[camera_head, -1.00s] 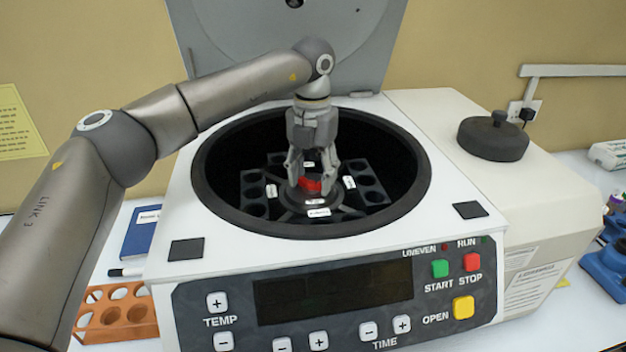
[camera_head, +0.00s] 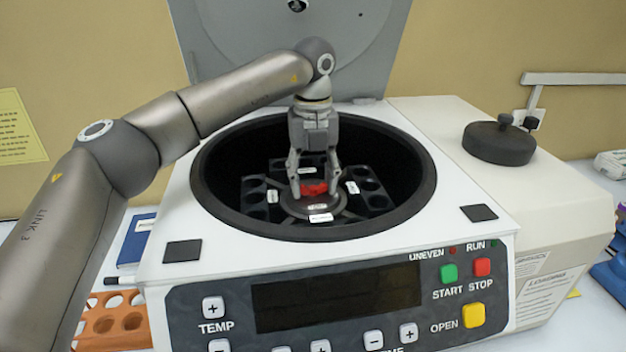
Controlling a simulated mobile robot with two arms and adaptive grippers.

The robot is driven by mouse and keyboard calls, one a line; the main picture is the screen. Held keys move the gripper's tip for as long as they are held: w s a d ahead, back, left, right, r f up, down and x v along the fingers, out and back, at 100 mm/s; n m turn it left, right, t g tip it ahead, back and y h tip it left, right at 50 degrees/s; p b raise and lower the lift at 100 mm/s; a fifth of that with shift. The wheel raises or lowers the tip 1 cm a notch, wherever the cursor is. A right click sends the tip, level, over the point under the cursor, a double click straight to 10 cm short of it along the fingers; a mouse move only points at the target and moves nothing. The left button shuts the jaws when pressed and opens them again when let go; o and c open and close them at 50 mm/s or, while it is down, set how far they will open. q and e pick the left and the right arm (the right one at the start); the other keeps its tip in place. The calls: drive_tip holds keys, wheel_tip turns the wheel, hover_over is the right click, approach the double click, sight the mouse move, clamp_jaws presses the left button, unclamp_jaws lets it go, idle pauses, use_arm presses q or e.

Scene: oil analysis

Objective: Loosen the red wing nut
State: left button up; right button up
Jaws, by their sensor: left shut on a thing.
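The red wing nut (camera_head: 314,189) sits at the centre of the rotor (camera_head: 318,208) inside the open centrifuge (camera_head: 182,226). My left gripper (camera_head: 313,187) points straight down into the dark bowl. Its fingers are shut on the wing nut, one on each side, and hide part of it. Black tube holders with round holes and white labels stand around the hub. My right gripper is not in view.
The bowl's dark rim (camera_head: 222,215) surrounds my left gripper. The raised grey lid (camera_head: 370,45) stands behind my arm. A black round cover (camera_head: 499,145) lies on the right side. An orange tube rack (camera_head: 118,322) and blue book (camera_head: 136,242) are at left.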

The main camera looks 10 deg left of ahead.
use_arm(q)
drive_tip(key=shift+r, duration=0.1)
idle(0.3)
drive_tip(key=o, duration=1)
wheel_tip(320, 180, up, 12)
drive_tip(key=shift+f, duration=0.1)
